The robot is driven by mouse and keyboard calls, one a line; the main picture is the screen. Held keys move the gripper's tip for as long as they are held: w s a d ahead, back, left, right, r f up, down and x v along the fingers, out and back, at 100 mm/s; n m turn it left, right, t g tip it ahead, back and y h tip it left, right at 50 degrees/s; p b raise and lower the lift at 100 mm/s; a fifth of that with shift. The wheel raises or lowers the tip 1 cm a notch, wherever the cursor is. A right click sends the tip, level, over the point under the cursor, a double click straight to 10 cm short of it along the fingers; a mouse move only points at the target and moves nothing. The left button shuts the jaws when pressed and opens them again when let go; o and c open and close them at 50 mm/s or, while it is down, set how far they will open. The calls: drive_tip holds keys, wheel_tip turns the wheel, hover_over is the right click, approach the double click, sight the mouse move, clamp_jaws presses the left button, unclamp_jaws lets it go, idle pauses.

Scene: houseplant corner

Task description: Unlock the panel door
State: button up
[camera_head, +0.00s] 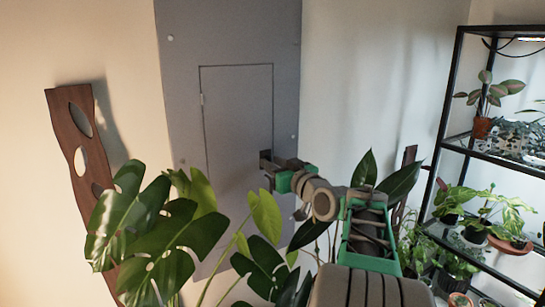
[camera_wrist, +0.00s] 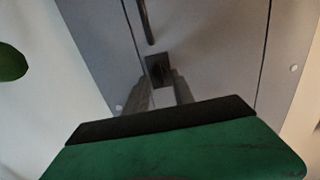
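The grey panel door (camera_head: 235,110) is set shut in a taller grey panel (camera_head: 230,30) on the wall. A small dark square lock piece (camera_wrist: 157,67) shows on the grey surface in the wrist view, with a dark rod-like handle (camera_wrist: 146,22) above it. My gripper (camera_head: 267,160) is at the door's right edge in the head view. In the wrist view my gripper (camera_wrist: 163,82) points at the lock piece, its two grey fingers apart with a visible gap between them. The fingertips flank the lock piece's lower part. I cannot tell whether they touch it.
A monstera plant (camera_head: 155,230) and other leafy plants (camera_head: 265,215) stand in front of the panel's lower part. A wavy wooden piece (camera_head: 75,140) is on the left wall. A black shelf (camera_head: 447,110) with potted plants stands at the right.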

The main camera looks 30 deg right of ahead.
drive_tip(key=shift+w, duration=0.4)
drive_tip(key=shift+c, duration=0.2)
clamp_jaws()
